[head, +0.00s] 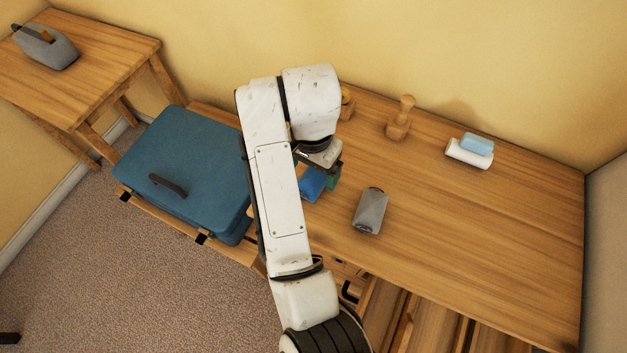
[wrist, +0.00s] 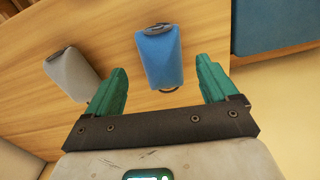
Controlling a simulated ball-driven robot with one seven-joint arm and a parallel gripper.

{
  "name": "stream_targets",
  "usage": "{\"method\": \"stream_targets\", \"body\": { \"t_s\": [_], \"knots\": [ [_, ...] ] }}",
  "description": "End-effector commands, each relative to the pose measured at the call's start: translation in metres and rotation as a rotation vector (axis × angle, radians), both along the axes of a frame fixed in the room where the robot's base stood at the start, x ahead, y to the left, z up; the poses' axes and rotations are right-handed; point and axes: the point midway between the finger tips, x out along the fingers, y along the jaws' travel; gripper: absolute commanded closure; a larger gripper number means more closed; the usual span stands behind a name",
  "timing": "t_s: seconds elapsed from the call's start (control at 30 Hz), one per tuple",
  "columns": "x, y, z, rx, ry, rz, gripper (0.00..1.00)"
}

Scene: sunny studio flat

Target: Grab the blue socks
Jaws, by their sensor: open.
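The blue socks (head: 312,184) are a rolled blue bundle on the wooden desk, partly hidden by my arm in the head view. In the wrist view the blue socks (wrist: 160,57) show whole, upper middle, with dark loops at both ends. My gripper (wrist: 162,82) is open, its green fingers on either side of the near end of the socks with gaps on both sides. In the head view my gripper (head: 325,176) is over the socks, largely hidden. Its height above the desk is hard to tell.
A grey bundle (head: 370,210) of similar shape lies right of the socks; it also shows in the wrist view (wrist: 72,74). A blue case (head: 185,165) is at left. A wooden stamp (head: 400,120) and a white and light blue block (head: 470,152) stand farther back. Right desk is clear.

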Motion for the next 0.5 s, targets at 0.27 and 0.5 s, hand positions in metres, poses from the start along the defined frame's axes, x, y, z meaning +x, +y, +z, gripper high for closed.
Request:
{"method": "stream_targets", "body": {
  "t_s": [0.27, 0.5],
  "knots": [
    [0.003, -0.001, -0.022, -0.001, 0.000, 0.000, 0.14],
    [0.005, 0.000, -0.049, -0.001, 0.002, 0.001, 0.14]
  ]
}}
